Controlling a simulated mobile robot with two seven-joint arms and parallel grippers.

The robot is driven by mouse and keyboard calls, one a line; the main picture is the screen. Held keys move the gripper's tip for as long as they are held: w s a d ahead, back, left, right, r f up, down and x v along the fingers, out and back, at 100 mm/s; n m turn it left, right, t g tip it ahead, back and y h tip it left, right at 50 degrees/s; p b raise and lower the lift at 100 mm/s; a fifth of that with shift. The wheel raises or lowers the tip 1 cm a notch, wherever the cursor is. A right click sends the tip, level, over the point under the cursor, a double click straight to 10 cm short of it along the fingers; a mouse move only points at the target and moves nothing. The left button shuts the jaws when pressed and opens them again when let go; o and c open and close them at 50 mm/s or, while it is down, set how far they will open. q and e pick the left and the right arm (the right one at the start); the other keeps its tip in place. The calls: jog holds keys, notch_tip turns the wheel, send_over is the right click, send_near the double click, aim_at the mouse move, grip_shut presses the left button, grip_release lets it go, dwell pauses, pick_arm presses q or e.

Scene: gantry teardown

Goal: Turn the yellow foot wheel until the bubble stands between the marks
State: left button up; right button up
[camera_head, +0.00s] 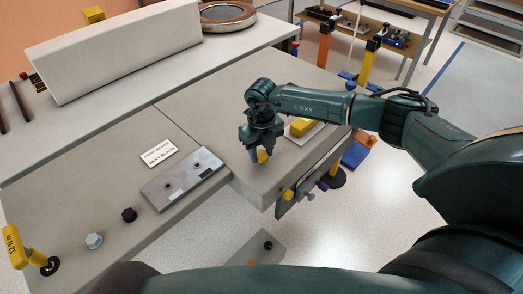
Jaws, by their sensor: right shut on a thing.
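My right gripper (256,153) points down at the grey bench top near its front edge. It is shut on a small yellow piece (263,157), which looks like the yellow foot wheel. The fingers hide part of it. Just behind and right of the gripper, a yellow block (302,127) sits on a pale plate, partly covered by my arm. I cannot make out a bubble or its marks. My left gripper is not in view.
A grey plate (182,180) and a printed card (159,153) lie left of the gripper. A yellow knob (288,195) sticks out at the bench's front edge. A dark knob (129,214), a pale hex piece (94,241) and a yellow-handled tool (14,246) stand at the left.

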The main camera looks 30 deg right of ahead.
aim_at(262, 154)
jog(key=o, duration=1)
notch_tip(262, 154, up, 13)
jog(key=b, duration=0.1)
jog(key=shift+r, duration=0.15)
